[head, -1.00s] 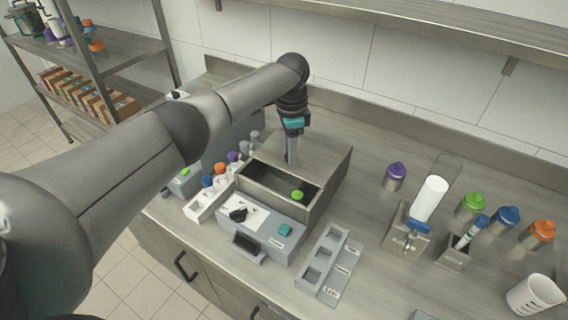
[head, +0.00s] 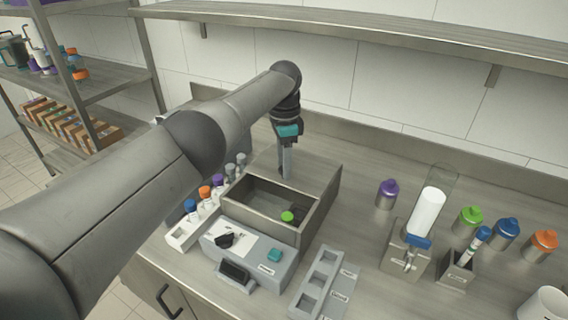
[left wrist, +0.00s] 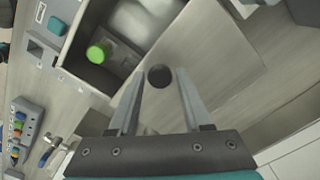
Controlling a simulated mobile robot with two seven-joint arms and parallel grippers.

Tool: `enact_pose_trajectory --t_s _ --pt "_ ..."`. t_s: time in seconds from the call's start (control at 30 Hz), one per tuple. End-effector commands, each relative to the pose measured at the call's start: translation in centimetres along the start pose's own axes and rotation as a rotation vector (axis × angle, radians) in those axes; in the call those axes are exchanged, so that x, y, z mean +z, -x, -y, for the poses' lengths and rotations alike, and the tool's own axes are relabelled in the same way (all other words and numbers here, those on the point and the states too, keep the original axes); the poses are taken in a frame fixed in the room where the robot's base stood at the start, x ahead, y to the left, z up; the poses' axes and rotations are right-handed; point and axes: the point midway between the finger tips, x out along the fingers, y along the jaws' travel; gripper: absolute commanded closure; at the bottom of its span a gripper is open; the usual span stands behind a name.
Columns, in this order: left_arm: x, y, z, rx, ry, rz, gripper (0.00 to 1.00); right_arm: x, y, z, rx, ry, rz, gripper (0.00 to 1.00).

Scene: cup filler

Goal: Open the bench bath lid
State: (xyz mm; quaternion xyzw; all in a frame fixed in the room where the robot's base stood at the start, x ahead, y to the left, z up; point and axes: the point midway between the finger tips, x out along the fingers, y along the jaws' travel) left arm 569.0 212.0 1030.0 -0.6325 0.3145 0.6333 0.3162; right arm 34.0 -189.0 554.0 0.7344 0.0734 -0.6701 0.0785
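The bench bath (head: 300,235) is a grey box on the counter with its front part uncovered. Its flat metal lid (head: 312,176) lies over the rear part, and it also shows in the left wrist view (left wrist: 215,50). A green-capped item (head: 288,216) is inside the uncovered part, also seen in the left wrist view (left wrist: 98,53). My left gripper (head: 287,172) points down over the lid. In the left wrist view the fingers (left wrist: 160,74) are apart, one each side of the lid's round dark knob (left wrist: 159,76), with gaps visible. My right gripper is not in view.
A control panel (head: 245,247) fronts the bath. A rack of capped tubes (head: 183,236) stands left; a grey slotted block (head: 322,284) sits front right. A dispenser (head: 408,248) and several capped bottles (head: 470,219) stand farther right. A shelf (head: 360,25) runs overhead.

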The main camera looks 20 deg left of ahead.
Motion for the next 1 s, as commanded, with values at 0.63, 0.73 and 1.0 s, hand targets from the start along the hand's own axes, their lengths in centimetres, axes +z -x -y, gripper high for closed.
enact_pose_trajectory --t_s 0.63,0.73,1.0 --pt "-0.1 2.4 0.0 -0.001 0.0 -0.005 0.31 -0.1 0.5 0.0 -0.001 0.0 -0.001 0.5" --pt "-0.1 4.7 0.0 -0.001 0.0 -0.006 0.31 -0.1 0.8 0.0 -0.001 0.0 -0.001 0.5" --pt "-0.1 11.2 0.0 -0.001 0.0 -0.004 0.31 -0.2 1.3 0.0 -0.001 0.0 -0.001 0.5"
